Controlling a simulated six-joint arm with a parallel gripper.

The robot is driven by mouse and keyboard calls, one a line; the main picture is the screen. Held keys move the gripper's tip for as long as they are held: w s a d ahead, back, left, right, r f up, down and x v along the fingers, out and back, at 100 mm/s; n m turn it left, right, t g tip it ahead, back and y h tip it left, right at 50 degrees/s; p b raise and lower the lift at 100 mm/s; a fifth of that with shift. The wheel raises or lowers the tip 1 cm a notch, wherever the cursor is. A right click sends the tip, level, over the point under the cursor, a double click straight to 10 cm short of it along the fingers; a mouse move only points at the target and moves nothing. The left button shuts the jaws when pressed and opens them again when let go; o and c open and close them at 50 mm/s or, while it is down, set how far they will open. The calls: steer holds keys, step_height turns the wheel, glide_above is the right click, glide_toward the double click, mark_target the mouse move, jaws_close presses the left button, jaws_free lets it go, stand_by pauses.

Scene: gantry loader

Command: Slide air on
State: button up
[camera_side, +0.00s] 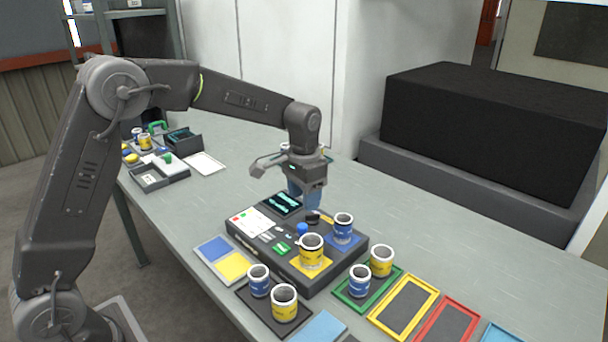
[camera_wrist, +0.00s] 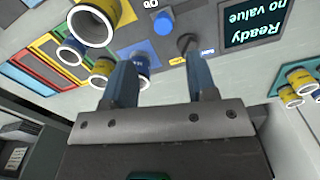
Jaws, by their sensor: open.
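A dark grey control console (camera_side: 262,264) stands on the bench with a screen, a white label sheet and several small controls. Small switches (camera_side: 267,236) sit on its left part, with a green one (camera_side: 280,248) below them; I cannot read which is the air slide. A blue round button (camera_side: 302,229) and a black knob (camera_side: 313,216) are further right; the wrist view also shows the button (camera_wrist: 162,22) and the knob (camera_wrist: 187,42). My gripper (camera_side: 308,203) is above the console's back part, near the knob. Its blue fingers (camera_wrist: 160,70) are apart and empty.
Yellow and blue cups stand on the console's right side (camera_side: 311,252) (camera_side: 342,229). More cups stand on a black tray (camera_side: 262,308) and a green tray (camera_side: 350,305). The screen (camera_wrist: 255,22) shows "Ready" and "no value".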

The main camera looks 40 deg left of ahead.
step_height(320, 180, up, 6)
steer(key=shift+f, duration=0.1)
stand_by(0.4)
steer(key=s+r+n+t, duration=0.1)
steer(key=s+r, duration=0.2)
steer(key=s, duration=0.3)
steer(key=s+r+t, duration=0.2)
steer(key=s+r, duration=0.2)
steer(key=s, duration=0.3)
steer(key=s+d+f+n+t, duration=0.1)
steer(key=s+f+t, duration=0.1)
steer(key=s, duration=1.2)
steer(key=shift+s+f+t, duration=0.3)
steer(key=shift+f, duration=0.55)
stand_by(0.3)
